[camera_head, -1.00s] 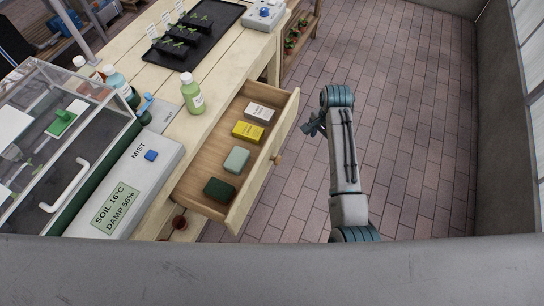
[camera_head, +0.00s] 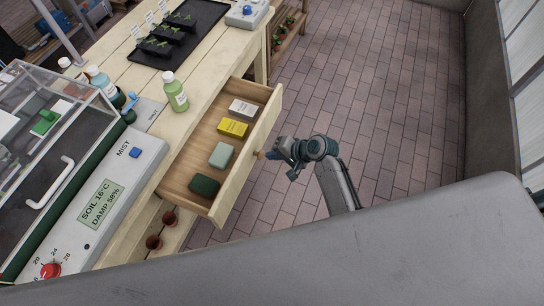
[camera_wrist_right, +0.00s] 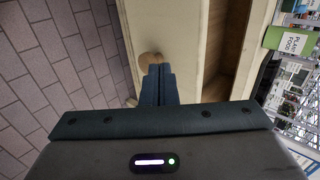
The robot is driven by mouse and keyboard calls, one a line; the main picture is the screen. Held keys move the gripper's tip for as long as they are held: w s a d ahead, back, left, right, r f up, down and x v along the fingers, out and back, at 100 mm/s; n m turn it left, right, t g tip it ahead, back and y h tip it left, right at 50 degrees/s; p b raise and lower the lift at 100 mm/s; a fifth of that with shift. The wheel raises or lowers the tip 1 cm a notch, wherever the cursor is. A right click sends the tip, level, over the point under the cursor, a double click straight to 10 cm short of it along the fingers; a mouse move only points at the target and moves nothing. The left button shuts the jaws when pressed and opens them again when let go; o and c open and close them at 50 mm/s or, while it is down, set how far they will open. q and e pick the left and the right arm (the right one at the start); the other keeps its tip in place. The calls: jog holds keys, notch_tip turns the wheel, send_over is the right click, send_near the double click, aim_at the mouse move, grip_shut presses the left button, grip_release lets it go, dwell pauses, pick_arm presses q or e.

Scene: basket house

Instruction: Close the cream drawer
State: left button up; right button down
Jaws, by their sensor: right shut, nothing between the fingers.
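The cream drawer (camera_head: 243,165) is pulled out from the cream wooden bench in the head view. Its round wooden knob (camera_head: 260,154) is on the front panel, and the knob also shows in the right wrist view (camera_wrist_right: 149,59). My right gripper (camera_head: 272,156) is shut and empty, its fingertips at the knob. In the right wrist view the closed fingers (camera_wrist_right: 158,72) overlap the knob's lower part; I cannot tell whether they touch it. My left gripper is not in view.
The drawer holds a white box (camera_head: 242,108), a yellow box (camera_head: 233,127), a pale green block (camera_head: 221,155) and a dark green block (camera_head: 204,186). A green bottle (camera_head: 175,93) stands on the bench edge. Brick floor to the right is clear.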

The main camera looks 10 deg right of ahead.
aim_at(251, 158)
jog(key=b+x, duration=0.5)
jog(key=x, duration=0.1)
jog(key=shift+d+f, duration=0.1)
jog(key=shift+f, duration=0.1)
jog(key=shift+w+a+f+b, duration=0.2)
jog(key=shift+a+b, duration=0.1)
jog(key=shift+b, duration=0.15)
jog(key=shift+a+f, duration=0.15)
jog(key=shift+w+a+f+b, duration=0.1)
jog(key=shift+w+b, duration=0.05)
jog(key=shift+b, duration=0.2)
